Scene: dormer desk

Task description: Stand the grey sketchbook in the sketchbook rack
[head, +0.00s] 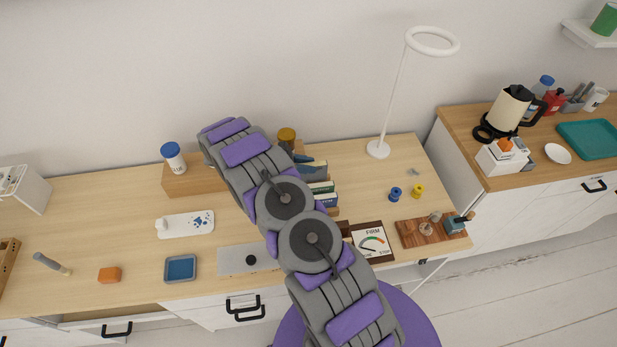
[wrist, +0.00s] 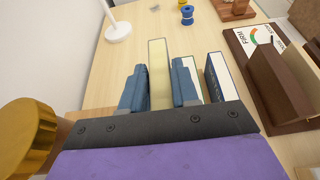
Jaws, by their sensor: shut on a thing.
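My gripper (wrist: 158,88) has its two blue fingers on either side of an upright book with a cream page edge, which I take to be the grey sketchbook (wrist: 158,62). The fingers are shut on it; its cover is barely seen. It stands beside other upright books (wrist: 218,76), and I cannot tell whether it is lifted. In the head view my arm hides most of the gripper. A dark brown wooden stand with upright boards (wrist: 278,82), apparently the sketchbook rack, is to the right in the wrist view. It shows partly behind my arm in the head view (head: 377,259).
A gauge card marked FIRM (head: 371,241) is at the stand. A yellow-capped jar (wrist: 28,135) is close on the gripper's left. A white ring lamp (head: 379,149) stands behind. Blue and yellow spools (head: 395,194) and a wooden board (head: 418,234) are to the right.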

